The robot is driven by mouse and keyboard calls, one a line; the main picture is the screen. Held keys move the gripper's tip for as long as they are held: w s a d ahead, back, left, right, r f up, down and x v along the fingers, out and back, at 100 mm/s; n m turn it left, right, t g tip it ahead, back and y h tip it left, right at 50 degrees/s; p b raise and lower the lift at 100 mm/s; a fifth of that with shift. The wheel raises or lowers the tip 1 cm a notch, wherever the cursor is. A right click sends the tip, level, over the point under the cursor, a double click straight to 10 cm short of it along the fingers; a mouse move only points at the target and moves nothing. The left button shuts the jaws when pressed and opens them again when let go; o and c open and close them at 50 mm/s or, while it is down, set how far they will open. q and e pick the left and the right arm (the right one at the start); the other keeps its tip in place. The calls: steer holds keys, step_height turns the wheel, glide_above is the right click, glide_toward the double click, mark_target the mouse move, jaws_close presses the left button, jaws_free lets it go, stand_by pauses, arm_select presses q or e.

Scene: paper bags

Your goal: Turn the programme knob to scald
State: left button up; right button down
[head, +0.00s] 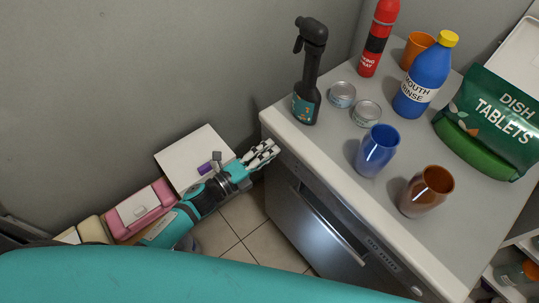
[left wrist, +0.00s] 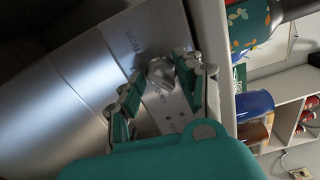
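The programme knob (left wrist: 160,73) is a round metal knob on the steel front panel of the dishwasher (head: 318,226). My left gripper (head: 264,154) is at the left end of the panel, just below the worktop edge. In the left wrist view its two fingers (left wrist: 161,68) stand apart on either side of the knob; I cannot tell whether they touch it. The head view hides the knob behind the gripper. My right gripper is not in view.
The worktop (head: 335,150) above bears a black spray bottle (head: 308,85), two tins, a blue cup (head: 377,150), a brown cup (head: 426,190), a mouth rinse bottle (head: 425,80) and a dish tablets bag (head: 492,125). Tiled floor (head: 240,215) is clear below.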

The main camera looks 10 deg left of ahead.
arm_select(q)
steer(key=shift+o, duration=1)
steer(key=shift+r, duration=0.1)
steer(key=shift+v, duration=3)
steer(key=v, duration=1.2)
